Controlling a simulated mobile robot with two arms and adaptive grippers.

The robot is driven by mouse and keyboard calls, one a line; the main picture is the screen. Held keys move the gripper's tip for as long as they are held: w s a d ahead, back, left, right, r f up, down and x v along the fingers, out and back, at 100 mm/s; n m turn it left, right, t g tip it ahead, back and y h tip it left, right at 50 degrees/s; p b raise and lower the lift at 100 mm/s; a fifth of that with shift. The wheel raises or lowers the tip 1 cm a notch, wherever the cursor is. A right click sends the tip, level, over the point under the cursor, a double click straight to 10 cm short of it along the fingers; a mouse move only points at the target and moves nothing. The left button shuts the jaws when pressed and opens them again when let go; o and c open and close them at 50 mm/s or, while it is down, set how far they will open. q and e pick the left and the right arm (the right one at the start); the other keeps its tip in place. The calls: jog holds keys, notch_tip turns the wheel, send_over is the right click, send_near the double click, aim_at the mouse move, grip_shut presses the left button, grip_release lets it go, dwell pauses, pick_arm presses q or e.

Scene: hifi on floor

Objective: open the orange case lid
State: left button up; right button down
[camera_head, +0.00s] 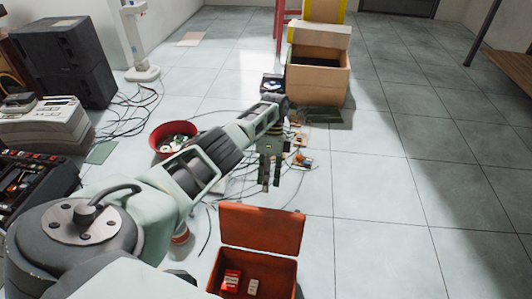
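The orange case (262,229) stands on the floor at the bottom centre. Its lid is raised and stands upright at the back of the case, so the inside shows. A red box (231,280) and a small pale item (253,286) lie inside. The case's front is cut off by the picture edge. My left gripper (270,185) hangs pointing down beyond the raised lid, apart from it. Its two fingers look slightly apart, with nothing visible between them. My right gripper is not in view.
A red bowl (165,150) with items in it stands left of my arm. Cables and small parts lie around the gripper. A cardboard box (318,80) stands behind. Dark hi-fi units (62,60) are at the left. The floor at the right is clear.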

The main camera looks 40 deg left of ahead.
pick_arm(q)
jog(key=shift+w+a+r, duration=0.1)
jog(key=shift+w+r, duration=0.05)
jog(key=shift+r, duration=0.3)
jog(key=shift+c, duration=0.2)
